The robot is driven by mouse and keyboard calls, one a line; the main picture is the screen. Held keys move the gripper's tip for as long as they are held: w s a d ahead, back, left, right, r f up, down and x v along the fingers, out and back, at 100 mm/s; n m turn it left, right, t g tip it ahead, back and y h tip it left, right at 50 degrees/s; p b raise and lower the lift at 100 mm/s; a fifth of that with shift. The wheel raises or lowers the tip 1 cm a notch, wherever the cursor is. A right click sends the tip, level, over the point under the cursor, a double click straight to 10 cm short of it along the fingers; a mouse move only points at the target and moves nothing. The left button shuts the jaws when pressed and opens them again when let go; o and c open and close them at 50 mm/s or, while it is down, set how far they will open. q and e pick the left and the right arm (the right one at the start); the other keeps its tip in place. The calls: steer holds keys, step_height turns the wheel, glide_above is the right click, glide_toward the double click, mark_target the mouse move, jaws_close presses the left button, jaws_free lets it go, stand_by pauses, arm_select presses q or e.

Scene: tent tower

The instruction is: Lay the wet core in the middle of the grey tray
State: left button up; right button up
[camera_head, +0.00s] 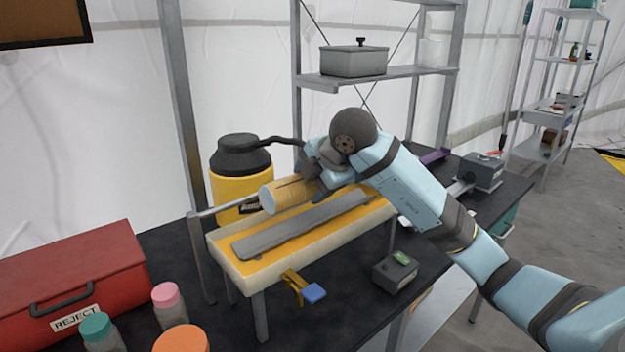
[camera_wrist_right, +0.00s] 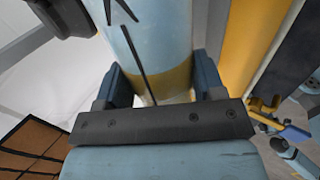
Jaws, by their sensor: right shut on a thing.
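The wet core is a tan cylinder (camera_head: 282,196) in the head view, lying roughly level above the back side of the grey tray. My right gripper (camera_head: 316,182) is shut on it near its right end; the gripper and arm hide the rest. In the right wrist view the core (camera_wrist_right: 150,45) runs between the two blue fingers (camera_wrist_right: 160,88), pale with a yellowish band and a dark line. The grey tray (camera_head: 290,228) is a long, narrow strip on a yellow-topped, cream-sided stand; nothing lies on its visible part. My left gripper is not in view.
A yellow drum with a black lid (camera_head: 238,165) stands close behind the stand. A red REJECT box (camera_head: 70,272) and capped jars (camera_head: 168,300) are at front left. A yellow-and-blue clamp (camera_head: 303,289) is at the stand's front edge; a small grey box (camera_head: 394,271) sits right of it.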

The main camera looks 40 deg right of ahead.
steer(key=shift+f+b, duration=0.45)
steer(key=shift+f, duration=0.35)
steer(key=shift+f+b, duration=0.75)
steer(key=shift+f, duration=0.2)
steer(key=shift+f+b, duration=0.45)
steer(key=shift+f, duration=0.35)
steer(key=shift+s+f+b, duration=0.1)
steer(key=shift+f+b, duration=0.1)
steer(key=shift+b, duration=0.1)
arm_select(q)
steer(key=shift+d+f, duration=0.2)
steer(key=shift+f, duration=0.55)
arm_select(e)
steer(key=shift+a, duration=0.1)
